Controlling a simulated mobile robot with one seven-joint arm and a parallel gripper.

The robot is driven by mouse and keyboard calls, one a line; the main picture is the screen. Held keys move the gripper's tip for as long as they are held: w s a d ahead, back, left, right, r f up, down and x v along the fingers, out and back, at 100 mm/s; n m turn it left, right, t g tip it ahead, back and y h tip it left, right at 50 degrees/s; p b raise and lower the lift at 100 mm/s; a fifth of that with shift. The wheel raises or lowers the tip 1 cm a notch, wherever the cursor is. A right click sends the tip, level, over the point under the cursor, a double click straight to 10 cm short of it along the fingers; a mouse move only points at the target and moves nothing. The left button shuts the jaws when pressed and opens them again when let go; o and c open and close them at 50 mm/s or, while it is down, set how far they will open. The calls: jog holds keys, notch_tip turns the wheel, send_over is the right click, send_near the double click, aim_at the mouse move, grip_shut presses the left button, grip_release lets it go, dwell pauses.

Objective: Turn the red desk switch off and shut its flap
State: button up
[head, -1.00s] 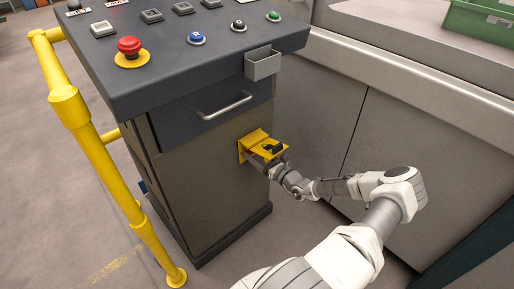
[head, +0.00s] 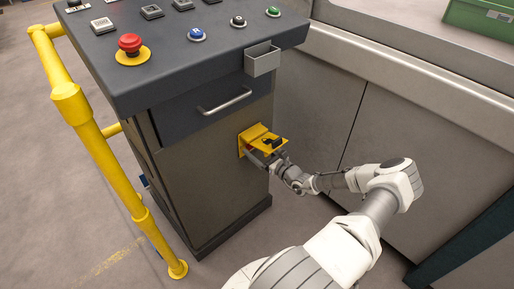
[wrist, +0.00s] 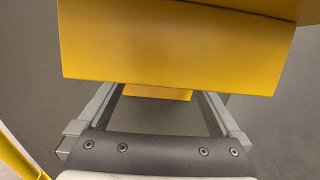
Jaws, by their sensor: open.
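The yellow flap (head: 268,136) juts out from a yellow plate on the right part of the desk's front, below the drawer. A dark part shows on or beside it. In the wrist view a broad yellow panel (wrist: 175,45) fills the top, with a smaller yellow piece (wrist: 157,92) beyond its lower edge. My gripper (head: 259,157) is at the underside of the flap, close to the plate. In the wrist view its two fingers (wrist: 160,105) are apart, with nothing seen between them nearby; their tips are hidden behind the yellow panel. The red switch itself cannot be made out.
The desk (head: 215,175) has a drawer handle (head: 224,102) and a small grey box (head: 262,60) above the flap. A red mushroom button (head: 130,44) sits on top. A yellow rail (head: 100,150) stands left. A grey machine panel (head: 400,130) is close on the right.

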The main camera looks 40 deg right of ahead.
jog(key=s+d+p, duration=0.1)
jog(key=s+p, duration=0.2)
jog(key=s, duration=1.3)
jog(key=shift+s+d, duration=0.15)
jog(key=shift+s, duration=0.25)
